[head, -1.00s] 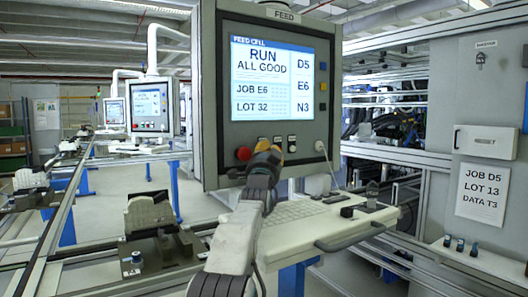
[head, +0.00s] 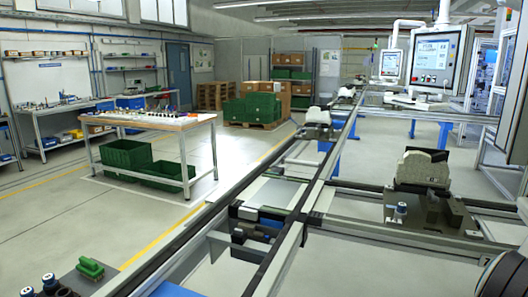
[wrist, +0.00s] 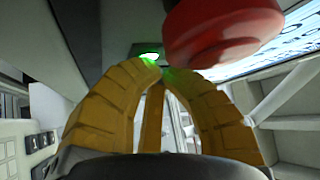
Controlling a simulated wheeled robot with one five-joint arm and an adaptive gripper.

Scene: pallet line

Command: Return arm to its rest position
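My gripper (wrist: 157,70) shows in the wrist view with its yellow fingers curved inward and their tips together. Nothing shows between the tips. A red rounded button (wrist: 222,32) is very close, just right of and above the fingertips; I cannot tell whether they touch. A small green light (wrist: 149,56) glows right at the tips, on a dark panel. Part of a lit screen (wrist: 285,45) shows at the right. In the head view the gripper is out of the picture; only a dark piece of my arm shows at the bottom right corner.
In the head view a conveyor rail (head: 300,215) runs from the front into the distance, with a fixture (head: 425,175) at its right. A workbench (head: 150,125) stands left with green crates (head: 128,155) beneath. Open grey floor (head: 80,225) lies left of the rail.

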